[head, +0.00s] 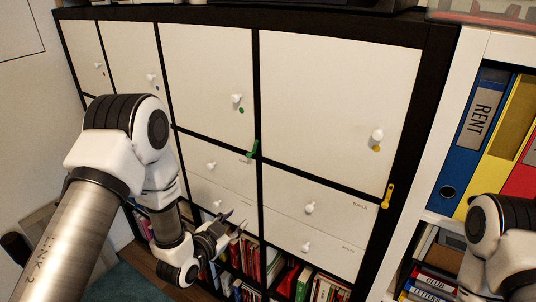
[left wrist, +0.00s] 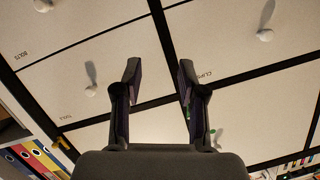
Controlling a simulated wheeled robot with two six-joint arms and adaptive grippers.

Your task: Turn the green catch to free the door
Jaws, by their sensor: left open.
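The green catch (head: 252,149) is a small lever on the black frame at the lower right corner of a white door (head: 205,75). This door has a white knob and a green dot. In the left wrist view a bit of the green catch (left wrist: 187,113) shows beside the right-hand finger, which hides part of it. My left gripper (head: 238,221) is open and empty, below the catch in the head view, in front of the lower drawers. Its two spread fingers (left wrist: 159,72) also show in the left wrist view. My right gripper is out of view.
A yellow catch (head: 388,196) sits below the large right door (head: 335,95). Books (head: 290,281) fill the lowest row. Binders (head: 483,110) stand in a white shelf at right.

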